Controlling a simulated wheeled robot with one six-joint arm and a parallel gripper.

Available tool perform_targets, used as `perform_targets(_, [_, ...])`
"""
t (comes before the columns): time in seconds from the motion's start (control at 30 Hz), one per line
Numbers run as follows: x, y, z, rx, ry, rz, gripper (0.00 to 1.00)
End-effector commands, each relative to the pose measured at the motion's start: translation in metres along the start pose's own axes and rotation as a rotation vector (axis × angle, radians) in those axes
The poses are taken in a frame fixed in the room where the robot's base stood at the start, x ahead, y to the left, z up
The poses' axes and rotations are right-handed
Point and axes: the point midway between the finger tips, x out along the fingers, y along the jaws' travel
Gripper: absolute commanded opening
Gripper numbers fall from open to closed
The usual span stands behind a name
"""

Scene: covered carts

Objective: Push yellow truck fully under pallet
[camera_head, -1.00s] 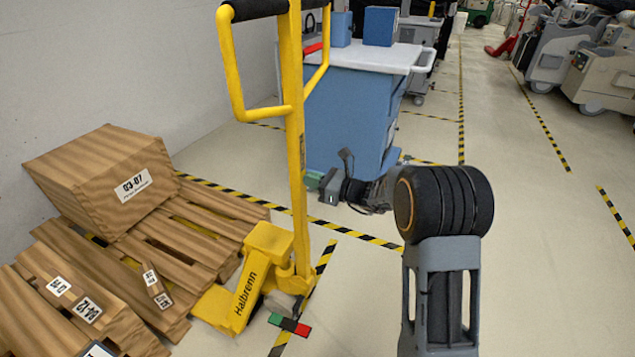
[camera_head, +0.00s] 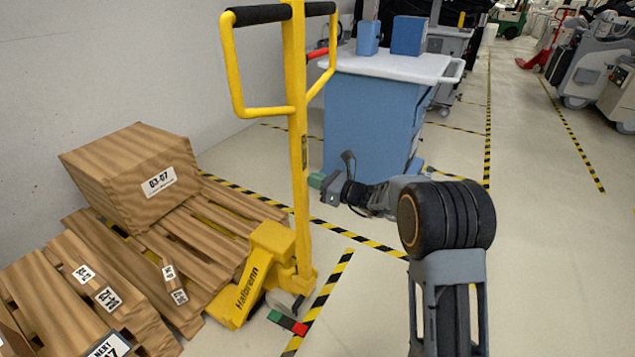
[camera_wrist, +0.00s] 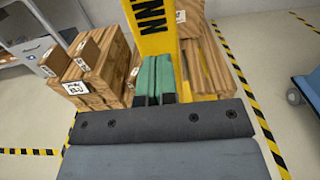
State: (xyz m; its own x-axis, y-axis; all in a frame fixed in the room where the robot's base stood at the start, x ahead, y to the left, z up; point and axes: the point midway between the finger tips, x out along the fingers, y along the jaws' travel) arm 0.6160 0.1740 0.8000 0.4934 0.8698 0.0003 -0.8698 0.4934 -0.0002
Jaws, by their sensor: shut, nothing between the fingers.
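The yellow truck (camera_head: 241,298), a hand pallet truck marked Halbrenn, stands upright with its body at the right end of the wooden pallet (camera_head: 202,265). Its tall handle rises above. Its forks are mostly hidden by the pallet's boards. My gripper (camera_head: 316,181) is shut and empty, just right of the truck's mast in the head view. In the wrist view the green fingertips (camera_wrist: 154,62) point at the truck's yellow lettered face (camera_wrist: 150,22). I cannot tell whether they touch it.
A wooden crate (camera_head: 125,190) labelled 03-07 sits on the pallet. Another pallet (camera_head: 85,285) lies front left. A blue cart (camera_head: 365,120) with a white top stands behind my gripper. Striped tape (camera_head: 330,290) marks the floor.

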Motion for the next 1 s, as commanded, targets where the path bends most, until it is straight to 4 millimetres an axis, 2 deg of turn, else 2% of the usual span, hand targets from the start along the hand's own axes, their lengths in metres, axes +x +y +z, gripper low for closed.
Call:
perform_targets(0.37, [0.004,0.001,-0.001,0.0,0.0,0.003,0.0])
perform_targets(1.0, [0.051,0.003,0.001,-0.001,-0.002,0.006,0.0])
